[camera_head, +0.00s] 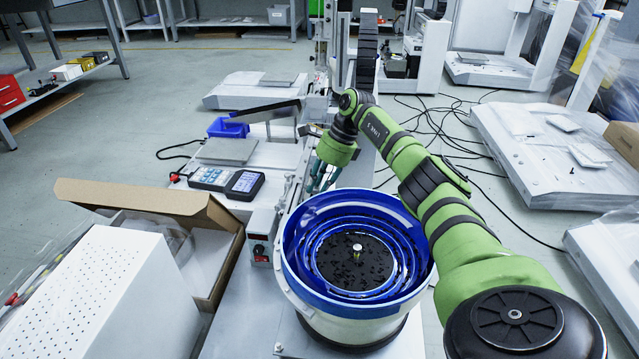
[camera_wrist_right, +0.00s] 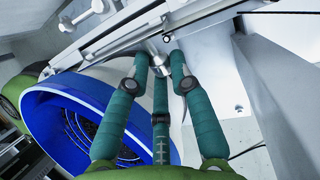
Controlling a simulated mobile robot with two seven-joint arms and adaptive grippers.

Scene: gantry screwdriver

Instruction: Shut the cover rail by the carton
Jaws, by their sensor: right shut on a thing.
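The cover rail (camera_wrist_right: 205,17) is a long pale metal bar that slants across the top of the right wrist view. A short round metal knob (camera_wrist_right: 155,64) sticks out below it. My right gripper (camera_wrist_right: 163,64) has teal fingers and is shut on this knob, with the fingertips around it. In the head view my right gripper (camera_head: 322,178) is behind the blue bowl, partly hidden by its own green arm. The open brown carton (camera_head: 135,197) lies left of the bowl. My left gripper is in neither view.
The blue-lined bowl feeder (camera_head: 300,262) stands close in front of my right gripper. A white perforated box (camera_head: 85,295) stands in front of the carton. A handheld meter (camera_head: 228,182) and a blue bin (camera_head: 228,128) lie to the left. Cables cross the floor at the right.

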